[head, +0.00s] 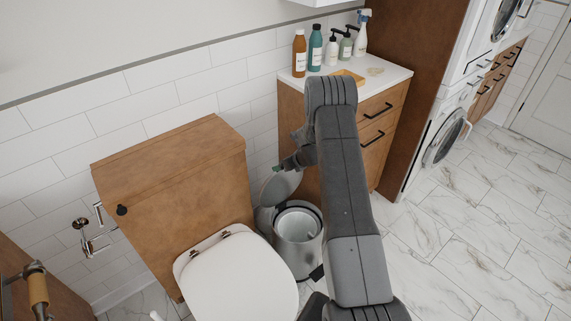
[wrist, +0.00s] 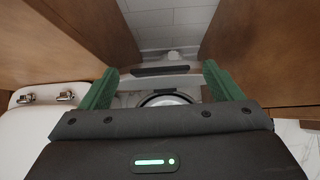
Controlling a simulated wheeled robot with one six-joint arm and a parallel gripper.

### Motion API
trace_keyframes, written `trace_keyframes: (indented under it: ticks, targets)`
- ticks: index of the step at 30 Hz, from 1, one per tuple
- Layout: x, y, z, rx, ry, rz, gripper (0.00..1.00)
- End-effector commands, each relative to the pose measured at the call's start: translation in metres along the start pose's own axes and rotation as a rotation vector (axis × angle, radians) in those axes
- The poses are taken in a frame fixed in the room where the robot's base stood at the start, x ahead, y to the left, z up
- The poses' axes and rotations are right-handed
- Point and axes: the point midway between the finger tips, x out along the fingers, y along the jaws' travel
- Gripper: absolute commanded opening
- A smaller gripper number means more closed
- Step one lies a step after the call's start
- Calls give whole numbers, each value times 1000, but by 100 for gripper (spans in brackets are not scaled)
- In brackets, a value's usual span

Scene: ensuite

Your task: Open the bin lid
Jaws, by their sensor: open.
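The bin (head: 298,257) is a grey metal cylinder on the floor between the toilet and the wooden cabinet. Its round grey lid (head: 281,187) stands raised at the back, and the bin's mouth and pale inside show. My gripper (head: 284,164) is at the upper part of the lid; I cannot tell whether it touches it. In the wrist view my gripper (wrist: 161,80) has its green fingers spread apart with nothing held between them. The bin's rim (wrist: 168,98) shows below, partly hidden by the gripper body.
The toilet (head: 235,275) with its closed white seat and wooden tank box (head: 175,195) is close on the left. The wooden cabinet (head: 390,135) stands right behind my arm, with several bottles on top. Open marble floor (head: 460,240) lies to the right.

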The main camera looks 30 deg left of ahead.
Motion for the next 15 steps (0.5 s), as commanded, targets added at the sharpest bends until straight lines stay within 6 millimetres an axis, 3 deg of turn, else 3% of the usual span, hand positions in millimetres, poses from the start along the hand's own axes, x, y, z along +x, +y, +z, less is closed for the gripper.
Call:
trace_keyframes:
  ticks: [15]
  targets:
    - [-92,-1,1,2,-3,-2,85]
